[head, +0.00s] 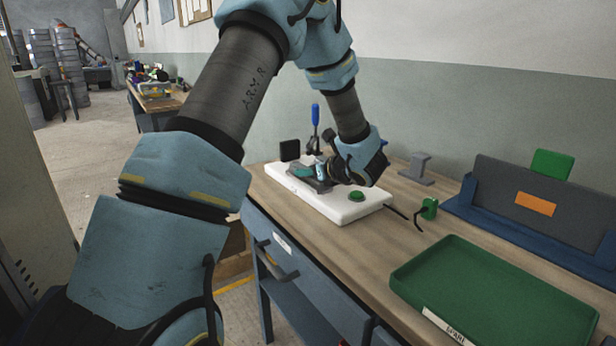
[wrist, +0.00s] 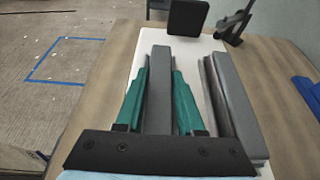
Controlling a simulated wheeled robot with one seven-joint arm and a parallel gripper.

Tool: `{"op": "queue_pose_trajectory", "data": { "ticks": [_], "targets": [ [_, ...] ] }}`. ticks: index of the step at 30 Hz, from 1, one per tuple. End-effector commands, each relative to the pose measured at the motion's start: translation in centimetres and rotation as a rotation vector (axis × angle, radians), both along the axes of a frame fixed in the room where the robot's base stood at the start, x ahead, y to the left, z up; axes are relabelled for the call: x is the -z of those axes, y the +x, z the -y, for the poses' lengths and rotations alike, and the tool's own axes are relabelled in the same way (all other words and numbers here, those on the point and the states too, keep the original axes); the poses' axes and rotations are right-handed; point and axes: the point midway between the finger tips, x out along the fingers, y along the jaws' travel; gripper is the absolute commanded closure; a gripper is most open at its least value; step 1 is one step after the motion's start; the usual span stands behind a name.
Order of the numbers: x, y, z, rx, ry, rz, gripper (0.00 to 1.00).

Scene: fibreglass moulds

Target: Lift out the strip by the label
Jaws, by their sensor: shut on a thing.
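A long grey strip (wrist: 160,90) runs lengthwise over the white board (wrist: 205,48) in the wrist view. My gripper (wrist: 160,95) has its two teal fingers on either side of the strip and is shut on it. A second grey bar (wrist: 232,105) lies to the right, apart from the fingers. In the head view my gripper (head: 305,172) is low over the white board (head: 335,207), and the wrist partly hides what it holds. I cannot make out a label on the strip, nor whether the strip is clear of the board.
A black block (head: 290,150) and a blue-handled clamp (head: 315,117) stand by the board's far end. A green button (head: 356,196) is on its near end. A green tray (head: 495,295) and a blue rack (head: 530,215) are to the right. Bench between board and tray is mostly clear.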

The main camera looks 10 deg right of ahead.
Motion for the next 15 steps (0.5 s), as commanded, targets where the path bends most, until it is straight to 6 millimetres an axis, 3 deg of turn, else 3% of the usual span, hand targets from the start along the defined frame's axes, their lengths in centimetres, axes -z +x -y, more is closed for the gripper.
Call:
{"op": "queue_pose_trajectory", "data": {
  "ticks": [4, 15],
  "targets": [
    [-0.01, 0.0, 0.0, 0.0, 0.0, 0.0, 0.99],
    [-0.04, 0.01, 0.01, 0.0, 0.0, 0.001, 1.0]
  ]
}}
